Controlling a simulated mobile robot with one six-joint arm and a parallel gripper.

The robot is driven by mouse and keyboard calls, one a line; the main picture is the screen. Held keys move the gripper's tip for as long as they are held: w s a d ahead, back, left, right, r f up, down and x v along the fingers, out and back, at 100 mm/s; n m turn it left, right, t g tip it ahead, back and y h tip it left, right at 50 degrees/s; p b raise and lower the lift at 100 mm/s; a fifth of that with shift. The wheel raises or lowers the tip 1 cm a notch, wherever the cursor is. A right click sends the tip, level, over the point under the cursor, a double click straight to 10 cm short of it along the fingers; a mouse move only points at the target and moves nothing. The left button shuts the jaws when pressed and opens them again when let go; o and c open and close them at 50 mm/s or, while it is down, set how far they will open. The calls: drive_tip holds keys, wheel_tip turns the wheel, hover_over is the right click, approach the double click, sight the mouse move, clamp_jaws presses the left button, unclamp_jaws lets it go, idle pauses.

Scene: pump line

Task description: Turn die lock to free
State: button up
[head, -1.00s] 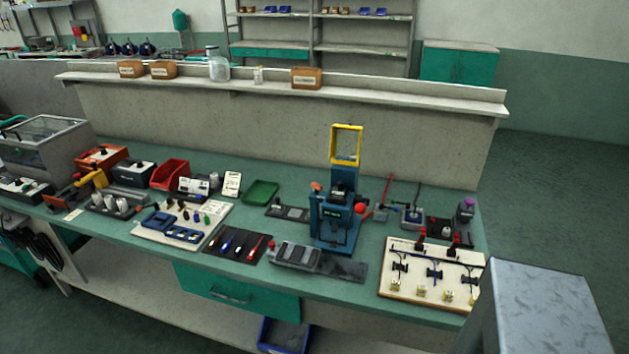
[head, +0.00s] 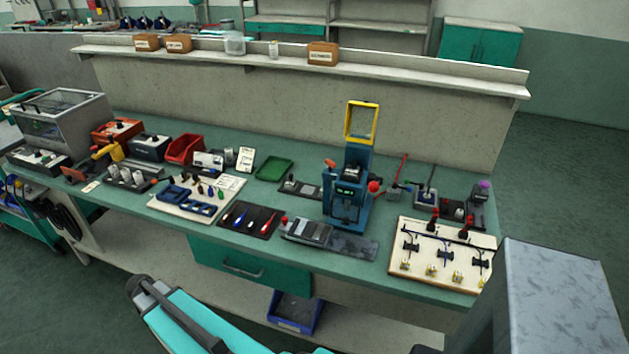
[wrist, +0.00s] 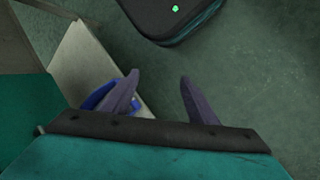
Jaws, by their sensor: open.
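A blue press (head: 349,195) with a raised yellow guard frame (head: 362,122) stands on the green bench right of the middle. An orange-red knob (head: 330,163) shows at its left and a red ball knob (head: 374,187) at its right. The die lock is too small for me to pick out or to read its setting. My gripper (wrist: 155,98) shows in the wrist view with its two dark fingers apart and nothing between them. It points down at the floor, away from the press. In the head view, part of my arm shows low in front of the bench.
A grey fixture (head: 308,232) lies in front of the press. A board with black clamps (head: 442,255) is to its right, and a dark mat with screwdrivers (head: 250,218) to its left. A blue bin (head: 296,311) sits on the lower shelf.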

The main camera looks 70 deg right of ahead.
drive_tip(key=w+d+r+m+t+h, duration=0.2)
drive_tip(key=d+r+m, duration=0.6)
drive_tip(key=d+r, duration=1.95)
wheel_tip(320, 180, up, 25)
drive_tip(key=m+t+h, duration=0.1)
drive_tip(key=m, duration=0.4)
hover_over(330, 162)
drive_tip(key=w+a, duration=0.3)
drive_tip(key=a, duration=0.2)
drive_tip(key=shift+s+a, duration=0.1)
drive_tip(key=shift+a, duration=0.05)
drive_tip(key=shift+f+p, duration=0.15)
drive_tip(key=shift+p, duration=0.15)
drive_tip(key=shift+w+p+x, duration=0.1)
drive_tip(key=shift+p+x, duration=0.65)
drive_tip(key=shift+x, duration=2.65)
drive_tip(key=shift+w+p+x, duration=0.15)
drive_tip(key=shift+p+x, duration=0.6)
drive_tip(key=shift+x, duration=2.65)
